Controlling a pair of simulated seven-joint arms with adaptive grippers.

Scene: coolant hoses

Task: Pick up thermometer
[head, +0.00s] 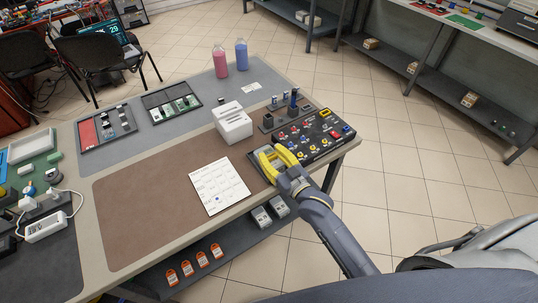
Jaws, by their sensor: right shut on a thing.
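My right gripper (270,157) reaches in from the lower right, over the right end of the table. Yellow curved shapes show at its fingers, beside the left end of a black control panel. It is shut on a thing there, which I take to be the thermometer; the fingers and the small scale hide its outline. I cannot tell whether it touches the surface below. My left gripper is not in view.
The black panel (322,141) with coloured knobs lies right of the gripper. A white box (233,125), a paper sheet (219,187), a pink bottle (220,62) and a blue bottle (241,56) stand or lie on the table. The brown mat (150,205) is mostly clear.

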